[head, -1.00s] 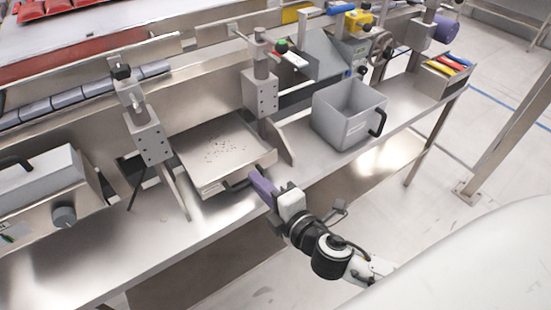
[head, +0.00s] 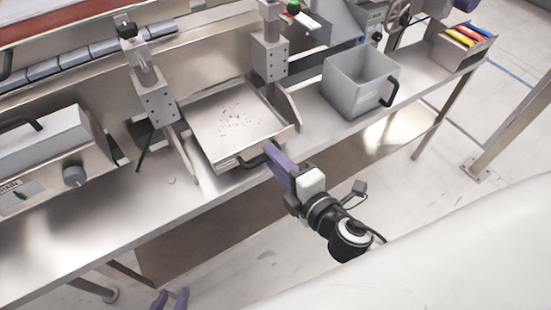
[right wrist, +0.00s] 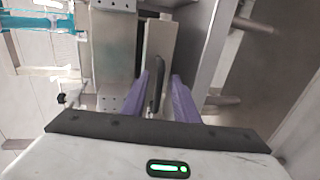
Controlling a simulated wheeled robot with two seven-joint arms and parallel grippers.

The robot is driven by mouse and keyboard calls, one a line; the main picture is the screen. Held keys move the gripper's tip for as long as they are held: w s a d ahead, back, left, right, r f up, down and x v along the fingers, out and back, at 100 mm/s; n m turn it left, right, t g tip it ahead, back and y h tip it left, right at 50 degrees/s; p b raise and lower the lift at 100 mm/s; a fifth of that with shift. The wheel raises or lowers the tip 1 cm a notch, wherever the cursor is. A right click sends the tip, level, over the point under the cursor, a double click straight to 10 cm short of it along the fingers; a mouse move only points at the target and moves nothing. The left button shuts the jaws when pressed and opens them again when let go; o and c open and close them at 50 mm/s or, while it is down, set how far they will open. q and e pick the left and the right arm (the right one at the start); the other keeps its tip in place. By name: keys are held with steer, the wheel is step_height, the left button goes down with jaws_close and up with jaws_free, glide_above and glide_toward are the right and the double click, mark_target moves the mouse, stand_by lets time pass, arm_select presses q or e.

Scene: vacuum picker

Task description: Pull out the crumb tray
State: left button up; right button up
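The crumb tray (head: 208,135) is a shallow metal tray with crumbs on it, in the head view between two metal posts above the bench. Its front carries a black handle (head: 256,159), which also shows in the right wrist view (right wrist: 156,84). My right gripper (head: 274,152) is at the handle's right end. In the right wrist view its two purple fingers (right wrist: 160,92) are apart, with the handle between or just beyond them; contact cannot be told. My left gripper (head: 169,299) shows only its purple fingertips, apart and empty, at the bottom edge, away from the tray.
A grey open bin (head: 350,98) with a black handle stands right of the tray. A metal unit with a knob (head: 74,176) is at the left. The metal posts (head: 154,95) and (head: 270,58) flank the tray. The floor in front of the bench is clear.

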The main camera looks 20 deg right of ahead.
arm_select(q)
steer(key=shift+w+d+f+b, duration=0.2)
steer(key=shift+f+b, duration=0.15)
steer(key=shift+b, duration=0.5)
arm_select(e)
steer(key=v, duration=1)
arm_select(q)
steer(key=shift+f, duration=0.1)
arm_select(e)
steer(key=shift+s, duration=0.1)
arm_select(q)
steer(key=p, duration=0.1)
steer(key=r, duration=0.1)
steer(key=p, duration=0.1)
steer(key=shift+s+a+r+p, duration=0.25)
steer(key=shift+p, duration=0.05)
arm_select(e)
steer(key=s+a+f+m+g, duration=0.1)
steer(key=s+f+m+g, duration=0.1)
steer(key=f+m, duration=0.6)
steer(key=s+f+m+g, duration=0.3)
steer(key=f+m+g, duration=0.1)
steer(key=f+m, duration=0.5)
steer(key=shift+s+a+f+m+g, duration=0.3)
steer(key=shift+a+f+g, duration=0.1)
steer(key=shift+f, duration=0.35)
